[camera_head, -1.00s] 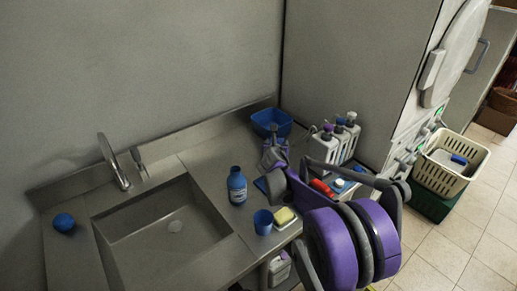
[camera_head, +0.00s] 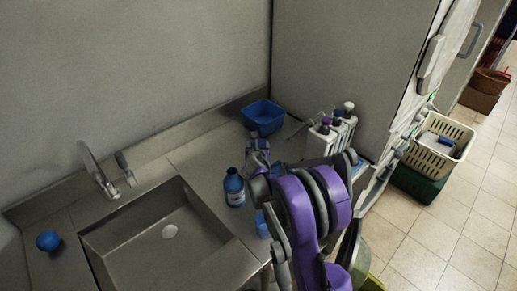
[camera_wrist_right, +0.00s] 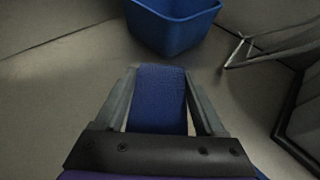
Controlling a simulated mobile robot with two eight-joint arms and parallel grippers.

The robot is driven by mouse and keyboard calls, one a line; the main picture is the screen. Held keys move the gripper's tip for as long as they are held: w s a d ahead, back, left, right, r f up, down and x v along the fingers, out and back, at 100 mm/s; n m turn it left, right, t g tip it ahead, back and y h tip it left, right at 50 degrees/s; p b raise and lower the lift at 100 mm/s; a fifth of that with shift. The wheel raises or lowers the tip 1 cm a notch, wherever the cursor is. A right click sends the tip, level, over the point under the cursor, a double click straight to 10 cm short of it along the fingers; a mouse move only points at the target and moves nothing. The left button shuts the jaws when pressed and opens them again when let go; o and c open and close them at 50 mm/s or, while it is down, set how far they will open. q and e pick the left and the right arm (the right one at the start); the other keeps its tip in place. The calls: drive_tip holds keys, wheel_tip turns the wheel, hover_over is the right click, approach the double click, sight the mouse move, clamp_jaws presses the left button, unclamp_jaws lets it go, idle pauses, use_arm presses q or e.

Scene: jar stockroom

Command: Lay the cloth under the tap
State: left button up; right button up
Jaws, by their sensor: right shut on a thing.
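The tap (camera_head: 94,170) is a curved grey metal spout at the back left of the sink (camera_head: 128,241). My right gripper (camera_head: 260,145) is over the counter to the right of the sink, behind the blue bottle. It points toward the blue tub at the back. In the right wrist view it is shut on a blue, fabric-textured piece, the cloth (camera_wrist_right: 158,100), which lies between the two fingers. In the head view my own wrist and arm mostly hide the cloth. My left gripper is not in view.
A blue tub (camera_head: 263,117) stands at the counter's back. A blue bottle (camera_head: 234,188) and blue cup (camera_head: 263,226) stand right of the sink. Several white bottles (camera_head: 335,130) are farther right. A round blue thing (camera_head: 48,241) lies left of the sink. The sink basin is empty.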

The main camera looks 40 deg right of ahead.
drive_tip(key=shift+f, duration=0.9)
drive_tip(key=shift+f, duration=0.1)
drive_tip(key=shift+f, duration=0.15)
drive_tip(key=o, duration=1.3)
